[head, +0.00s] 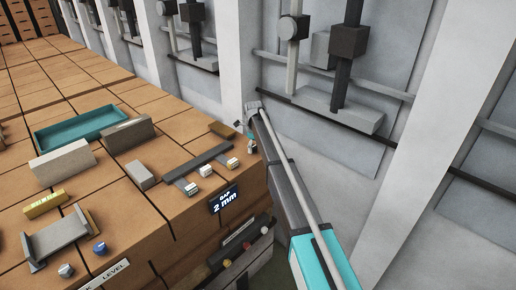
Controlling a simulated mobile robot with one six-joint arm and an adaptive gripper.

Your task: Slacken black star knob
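I cannot make out a star-shaped black knob for certain. My arm reaches up from the bottom right along the table's right edge. My gripper (251,119) is at the far right corner of the table, beside the wall. Its fingers are small and partly hidden, so I cannot tell whether it is open or shut, and no held object is clear.
Wall fixtures with dark blocks (348,41) stand behind my arm.

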